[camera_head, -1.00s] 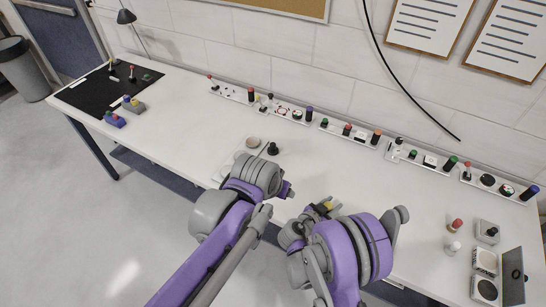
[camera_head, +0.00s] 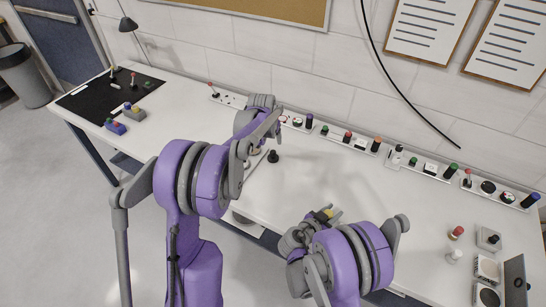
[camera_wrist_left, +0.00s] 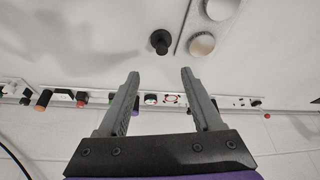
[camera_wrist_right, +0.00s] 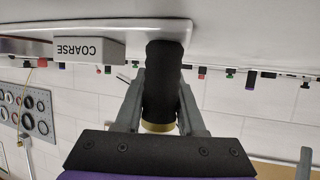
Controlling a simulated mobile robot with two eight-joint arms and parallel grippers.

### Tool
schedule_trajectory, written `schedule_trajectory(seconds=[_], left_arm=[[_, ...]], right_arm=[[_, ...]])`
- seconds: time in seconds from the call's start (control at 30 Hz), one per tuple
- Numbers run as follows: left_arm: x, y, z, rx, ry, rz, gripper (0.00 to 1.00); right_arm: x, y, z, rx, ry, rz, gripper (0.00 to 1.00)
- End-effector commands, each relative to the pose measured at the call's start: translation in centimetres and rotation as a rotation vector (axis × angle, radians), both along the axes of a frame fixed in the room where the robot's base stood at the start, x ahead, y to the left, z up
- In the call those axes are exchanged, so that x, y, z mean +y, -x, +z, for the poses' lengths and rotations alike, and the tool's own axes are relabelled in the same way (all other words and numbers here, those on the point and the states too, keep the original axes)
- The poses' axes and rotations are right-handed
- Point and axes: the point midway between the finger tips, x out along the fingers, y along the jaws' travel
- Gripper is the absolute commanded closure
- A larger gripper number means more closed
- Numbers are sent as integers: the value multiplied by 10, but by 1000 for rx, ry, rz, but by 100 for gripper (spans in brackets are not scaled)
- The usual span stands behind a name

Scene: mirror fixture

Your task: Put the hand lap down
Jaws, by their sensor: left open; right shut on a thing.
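My right gripper (camera_wrist_right: 160,92) is shut on the hand lap (camera_wrist_right: 160,85), a black cylinder with a brass-coloured band at the end nearer the gripper. In the head view my right gripper (camera_head: 318,222) is low over the front of the table, with a yellowish bit of the held piece showing. The right wrist view is upside down. The black far end of the hand lap overlaps the edge of a white tray (camera_wrist_right: 187,27); I cannot tell whether they touch. My left gripper (camera_wrist_left: 160,75) is open and empty.
A grey block marked COARSE (camera_wrist_right: 90,50) is on the tray. A black knob (camera_head: 273,156) stands on the table; beside it are two round discs (camera_wrist_left: 202,43). Panels with coloured knobs (camera_head: 363,138) line the wall. Small items (camera_head: 488,267) crowd the right end. The table's middle is clear.

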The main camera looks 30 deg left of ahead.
Motion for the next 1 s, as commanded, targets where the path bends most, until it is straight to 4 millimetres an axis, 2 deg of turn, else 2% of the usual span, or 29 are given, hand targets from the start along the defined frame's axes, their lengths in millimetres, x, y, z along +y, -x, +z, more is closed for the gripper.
schedule_trajectory(seconds=[0.1, 0.3, 0.5, 0.73, 1.0], left_arm=[[10, -8, -11, 6, 2, 9, 34], [15, -19, -36, 8, 3, 12, 34], [18, -31, -67, 7, 2, 12, 34], [18, -37, -83, 7, 2, 11, 34], [16, -49, -119, 7, 1, 11, 34]], right_arm=[[0, 0, -1, 2, -1, 0, 100], [0, 0, -1, 2, -1, 0, 100], [0, 0, -1, 2, -1, 1, 100], [0, 0, -1, 2, -1, 1, 100], [0, 0, -1, 2, -1, 1, 100]])
